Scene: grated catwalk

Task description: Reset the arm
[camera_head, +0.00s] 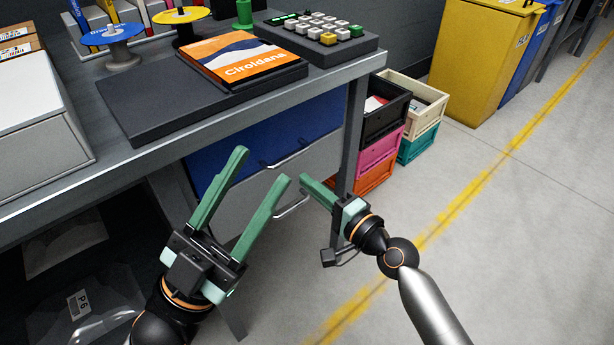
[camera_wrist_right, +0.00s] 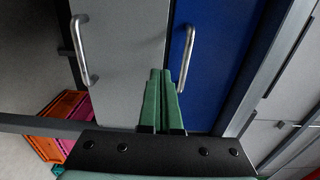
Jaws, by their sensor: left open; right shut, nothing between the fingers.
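My left gripper (camera_head: 267,170) has green fingers spread apart. It is open and empty in front of the desk's drawers in the head view. My right gripper (camera_head: 305,182) is to the right of it, with its green fingers together pointing up and left, near the desk leg. In the right wrist view, the right gripper (camera_wrist_right: 161,75) shows its two fingers side by side, shut with nothing between them, in front of the grey drawer (camera_wrist_right: 122,50) and the blue drawer (camera_wrist_right: 213,60). The tip of the left gripper's right finger is close to the right gripper in the head view.
The desk (camera_head: 110,170) holds an orange book (camera_head: 245,60) on a dark slab (camera_head: 150,105), a keypad (camera_head: 320,35), and spools (camera_head: 115,40). Stacked crates (camera_head: 378,150) stand beyond the desk leg. Yellow and blue bins (camera_head: 475,60) are farther back. The floor at right is clear.

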